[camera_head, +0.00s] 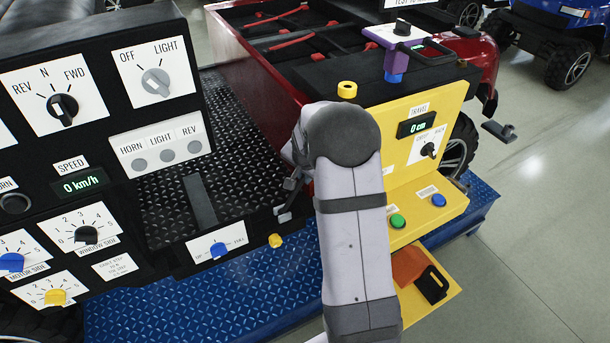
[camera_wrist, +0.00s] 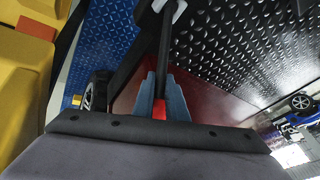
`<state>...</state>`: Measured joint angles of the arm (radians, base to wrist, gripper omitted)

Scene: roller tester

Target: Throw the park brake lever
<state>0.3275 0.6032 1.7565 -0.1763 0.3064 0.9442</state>
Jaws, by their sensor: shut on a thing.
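The park brake lever (camera_wrist: 166,45) looks like a slim black bar in the wrist view. It runs from a pale grey part at the top edge down between my fingers. My gripper (camera_wrist: 161,85) is shut on it, with one blue-grey finger on each side. A small red piece shows between the fingers, close to the palm. In the head view, part of the lever (camera_head: 293,190) shows just left of my arm, beside the black tread floor. My arm hides most of my gripper there.
A yellow test console (camera_head: 440,188) with green and blue buttons stands right of my arm. A black control panel (camera_head: 80,140) with knobs is at left. A low panel with a blue knob (camera_head: 218,250) is left of the lever. Blue plating (camera_head: 200,305) lies below.

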